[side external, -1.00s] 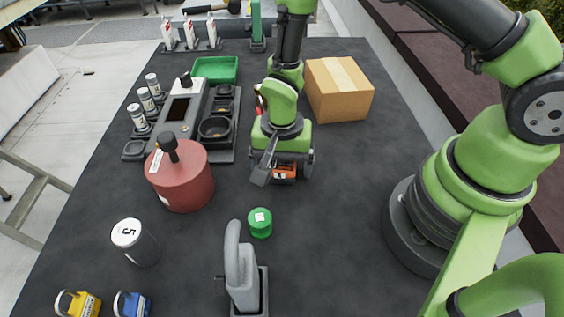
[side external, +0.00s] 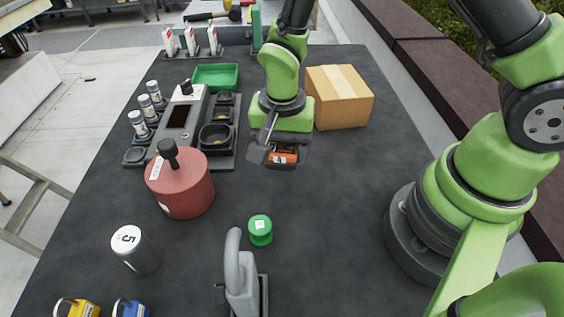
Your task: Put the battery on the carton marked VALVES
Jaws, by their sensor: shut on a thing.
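My gripper (side external: 279,154) is in the middle of the mat, shut on an orange and dark block (side external: 284,157) that looks like the battery. The fingers hide much of it, and it appears held above the mat. A closed brown cardboard carton (side external: 352,112) with a pale tape strip stands just behind and to the right of my gripper, apart from it. Its top looks clear. No VALVES marking can be read on the faces in view.
A red canister (side external: 181,188), a green knob-like piece (side external: 260,231) and a grey upright handle (side external: 236,268) stand nearer the camera. A grey instrument panel (side external: 178,122) and a green tray (side external: 216,77) lie left of my gripper. The mat right of it is clear.

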